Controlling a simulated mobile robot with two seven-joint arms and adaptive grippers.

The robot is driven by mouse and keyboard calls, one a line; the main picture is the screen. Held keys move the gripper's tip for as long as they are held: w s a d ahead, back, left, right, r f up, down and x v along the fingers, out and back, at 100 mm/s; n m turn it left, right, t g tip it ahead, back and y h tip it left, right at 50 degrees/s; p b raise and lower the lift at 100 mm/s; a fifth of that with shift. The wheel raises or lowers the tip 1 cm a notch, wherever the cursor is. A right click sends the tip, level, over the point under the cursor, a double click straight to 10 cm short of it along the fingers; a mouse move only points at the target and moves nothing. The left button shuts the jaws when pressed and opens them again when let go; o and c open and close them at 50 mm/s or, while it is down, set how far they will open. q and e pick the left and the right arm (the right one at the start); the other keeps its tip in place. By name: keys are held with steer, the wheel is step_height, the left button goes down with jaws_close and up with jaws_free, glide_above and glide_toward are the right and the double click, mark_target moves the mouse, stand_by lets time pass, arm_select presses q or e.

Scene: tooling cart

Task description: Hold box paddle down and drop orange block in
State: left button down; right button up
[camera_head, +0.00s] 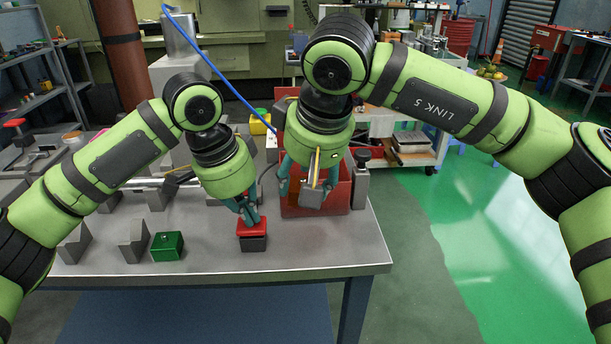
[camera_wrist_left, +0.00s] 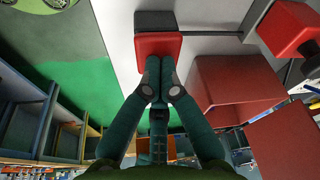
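My left gripper (camera_head: 248,213) points down with its fingers shut. Its tips touch the top of the red paddle (camera_head: 252,229), which sits on a dark grey base at the table's front. The left wrist view shows the closed fingertips (camera_wrist_left: 157,66) against the red paddle (camera_wrist_left: 158,44). The red box (camera_head: 343,198) stands to the right of the paddle. My right gripper (camera_head: 309,184) points down over the box, its fingers apart. A grey piece and an orange-brown patch show between or behind them; I cannot tell whether this is the orange block or whether it is gripped.
A green block (camera_head: 167,246) and several grey wedges stand on the grey table (camera_head: 310,258) at the left. A grey post (camera_head: 361,178) stands right beside the box. A yellow-green block (camera_head: 260,122) lies farther back.

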steer(key=shift+w, duration=0.1)
steer(key=shift+w+f, duration=0.15)
steer(key=shift+w, duration=5.75)
steer(key=shift+f, duration=0.15)
steer(key=shift+d+f, duration=0.1)
steer(key=shift+f, duration=0.2)
steer(key=o, duration=1.4)
steer(key=shift+c, duration=0.2)
